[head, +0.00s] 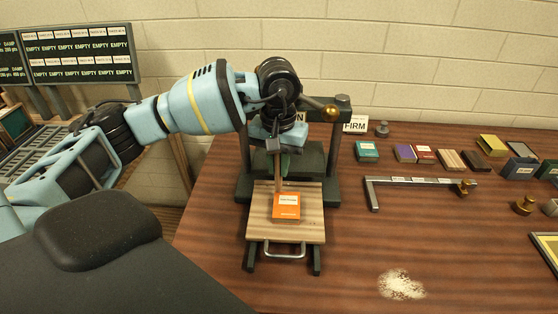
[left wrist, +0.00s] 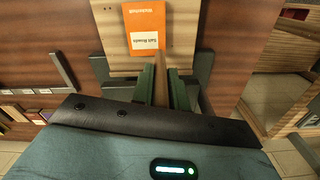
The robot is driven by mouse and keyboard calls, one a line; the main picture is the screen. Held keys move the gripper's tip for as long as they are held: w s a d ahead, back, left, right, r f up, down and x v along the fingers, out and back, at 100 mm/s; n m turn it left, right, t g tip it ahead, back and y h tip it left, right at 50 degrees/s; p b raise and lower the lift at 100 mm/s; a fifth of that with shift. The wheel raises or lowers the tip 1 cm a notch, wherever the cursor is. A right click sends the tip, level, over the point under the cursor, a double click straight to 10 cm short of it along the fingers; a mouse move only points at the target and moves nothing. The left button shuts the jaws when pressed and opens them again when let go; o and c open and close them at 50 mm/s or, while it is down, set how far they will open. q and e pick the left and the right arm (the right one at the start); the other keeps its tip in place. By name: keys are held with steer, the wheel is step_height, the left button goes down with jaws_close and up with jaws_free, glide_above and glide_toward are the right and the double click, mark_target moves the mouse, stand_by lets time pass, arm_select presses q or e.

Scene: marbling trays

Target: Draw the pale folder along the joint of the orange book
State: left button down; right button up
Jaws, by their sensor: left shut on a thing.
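The orange book (head: 286,212) with a white label lies flat on a light wooden board (head: 312,233) in the press. In the left wrist view the book (left wrist: 145,20) is at the top, on the striped board. My left gripper (head: 284,168) is just behind the book, pointing down. Its green fingers are shut on the pale folder (head: 278,186), a thin tan stick. The folder's lower end is at the book's back left corner; I cannot tell whether it touches. The folder (left wrist: 160,88) also shows between the fingers in the left wrist view. My right gripper is not in view.
The dark press frame (head: 331,170) stands around the board, with a metal handle (head: 284,255) in front. A grey bar (head: 410,181), a teal book (head: 367,151) and several other small books lie to the right. A pale granular pile (head: 401,285) lies at the front; the table between is clear.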

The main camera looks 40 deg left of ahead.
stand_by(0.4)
arm_select(q)
steer(key=shift+f, duration=0.4)
steer(key=shift+s+d+r, duration=0.1)
steer(key=shift+s+d, duration=0.15)
steer(key=shift+s, duration=0.1)
stand_by(0.7)
steer(key=shift+s, duration=0.1)
steer(key=shift+s+d, duration=0.45)
steer(key=shift+s, duration=0.2)
stand_by(0.7)
steer(key=shift+s+d, duration=0.2)
steer(key=shift+s, duration=0.15)
steer(key=shift+s+d, duration=0.1)
steer(key=shift+s, duration=0.1)
stand_by(0.4)
